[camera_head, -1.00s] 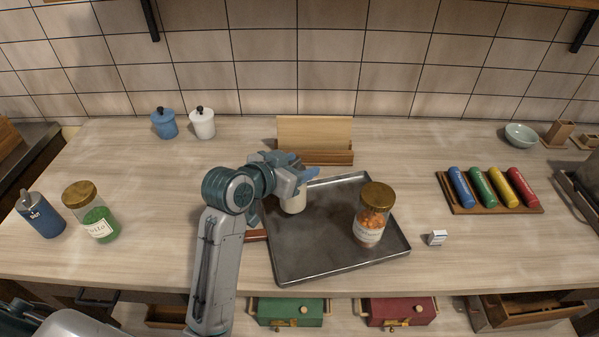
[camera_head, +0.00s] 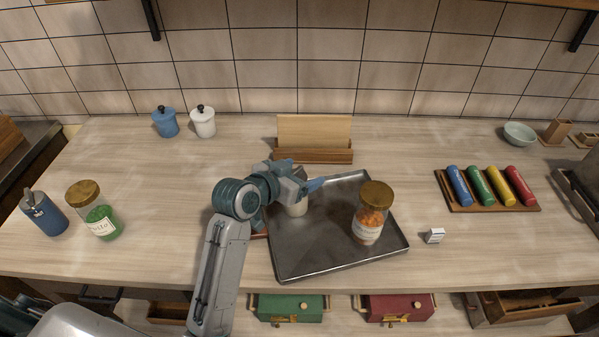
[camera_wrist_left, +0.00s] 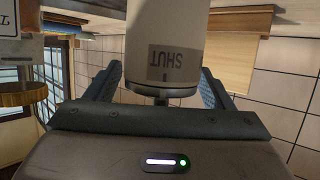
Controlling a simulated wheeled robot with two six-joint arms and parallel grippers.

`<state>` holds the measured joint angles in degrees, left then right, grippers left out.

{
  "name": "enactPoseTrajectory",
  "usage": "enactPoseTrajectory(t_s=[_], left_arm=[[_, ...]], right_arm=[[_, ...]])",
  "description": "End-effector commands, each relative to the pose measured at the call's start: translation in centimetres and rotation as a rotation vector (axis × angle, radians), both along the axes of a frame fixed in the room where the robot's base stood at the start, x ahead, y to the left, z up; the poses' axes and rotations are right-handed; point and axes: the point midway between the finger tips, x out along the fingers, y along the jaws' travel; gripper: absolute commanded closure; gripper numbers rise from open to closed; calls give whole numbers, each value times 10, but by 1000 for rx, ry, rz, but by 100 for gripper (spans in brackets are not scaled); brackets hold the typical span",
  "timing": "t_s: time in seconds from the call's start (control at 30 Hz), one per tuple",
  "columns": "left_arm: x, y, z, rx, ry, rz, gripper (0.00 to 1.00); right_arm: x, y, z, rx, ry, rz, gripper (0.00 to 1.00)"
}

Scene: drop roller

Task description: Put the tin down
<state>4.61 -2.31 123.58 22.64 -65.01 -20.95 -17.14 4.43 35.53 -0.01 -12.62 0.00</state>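The tin is a pale cylinder (camera_head: 297,207) upright at the left part of the dark metal tray (camera_head: 330,262). Whether its base touches the tray is hard to see. In the left wrist view, which is upside down, the tin (camera_wrist_left: 166,28) has a label reading SHUT and a dark metal top. My left gripper (camera_head: 306,175) is at the tin's upper part, with its blue fingers spread. In the left wrist view the fingers stand on both sides of the tin, seemingly just clear of it. My right gripper is out of view.
A gold-lidded jar of orange contents (camera_head: 369,222) stands on the tray's right side. A wooden stand (camera_head: 313,156) is behind the tray. A small white box (camera_head: 435,236) lies right of it. A green jar (camera_head: 102,225) and blue flask (camera_head: 45,215) stand far left.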

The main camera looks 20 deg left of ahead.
Motion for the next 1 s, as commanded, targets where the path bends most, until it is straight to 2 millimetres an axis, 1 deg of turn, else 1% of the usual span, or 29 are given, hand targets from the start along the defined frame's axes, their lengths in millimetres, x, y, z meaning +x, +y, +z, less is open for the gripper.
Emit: enactPoseTrajectory(t_s=[0.17,0.27,0.37,0.57,0.7,0.9,1.0], left_arm=[[0,0,1,0,-1,0,24],[-4,3,3,2,-2,0,24],[-16,8,7,3,-2,1,24],[-55,24,24,7,-3,-1,24],[-77,34,35,7,-4,-2,24],[-94,42,43,4,-2,-1,24],[-99,43,46,2,-1,-1,24]], right_arm=[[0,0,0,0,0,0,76],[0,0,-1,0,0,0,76],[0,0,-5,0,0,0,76],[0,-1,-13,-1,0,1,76],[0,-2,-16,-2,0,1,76],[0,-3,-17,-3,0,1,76],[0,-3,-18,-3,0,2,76]])
